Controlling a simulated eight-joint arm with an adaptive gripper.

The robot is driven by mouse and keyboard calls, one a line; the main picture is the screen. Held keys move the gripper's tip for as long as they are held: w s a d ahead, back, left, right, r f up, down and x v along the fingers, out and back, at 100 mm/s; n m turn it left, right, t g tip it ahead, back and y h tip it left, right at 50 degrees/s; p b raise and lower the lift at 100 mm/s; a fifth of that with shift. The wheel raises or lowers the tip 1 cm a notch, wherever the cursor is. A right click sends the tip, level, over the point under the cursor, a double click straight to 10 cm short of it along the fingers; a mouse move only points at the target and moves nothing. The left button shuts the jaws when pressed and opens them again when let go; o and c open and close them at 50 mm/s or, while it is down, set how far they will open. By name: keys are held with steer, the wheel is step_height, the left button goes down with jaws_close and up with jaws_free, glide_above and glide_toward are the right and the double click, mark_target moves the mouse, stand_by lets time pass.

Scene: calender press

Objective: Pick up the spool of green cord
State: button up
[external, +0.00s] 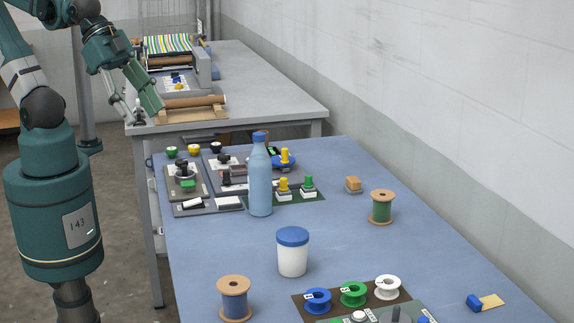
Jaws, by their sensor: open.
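The spool of green cord (382,208) stands upright on the blue tabletop at the right, a wooden spool with pale flanges and dark green cord around it. My gripper (143,113) is at the upper left, by the front edge of the far grey table. It is open and far from the spool, with the bottle and several other objects in the space between. Nothing shows between its fingers, though they are small in the picture.
A tall blue bottle (260,180) stands mid-table, with a blue-lidded white cup (292,255) in front. A wooden spool of blue cord (234,299) stands at the front left. Clear tabletop surrounds the spool's front.

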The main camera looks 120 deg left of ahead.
steer(key=w+a+f+m+t+y+b, duration=0.15)
steer(key=w+a+m+y+b, duration=0.45)
steer(key=w+a, duration=0.85)
steer(key=m+t+y+b, duration=0.4)
steer(key=m+y+b, duration=0.25)
steer(key=m, duration=1.45)
glide_above(374, 202)
steer(key=v, duration=0.5)
step_height(374, 202, down, 19)
steer(key=shift+s+a+f, duration=0.1)
steer(key=shift+f+b, duration=0.75)
steer(key=shift+f, duration=3.25)
steer(key=shift+w+a, duration=0.4)
steer(key=shift+w, duration=0.05)
steer(key=shift+w+a, duration=0.1)
steer(key=shift+a, duration=0.05)
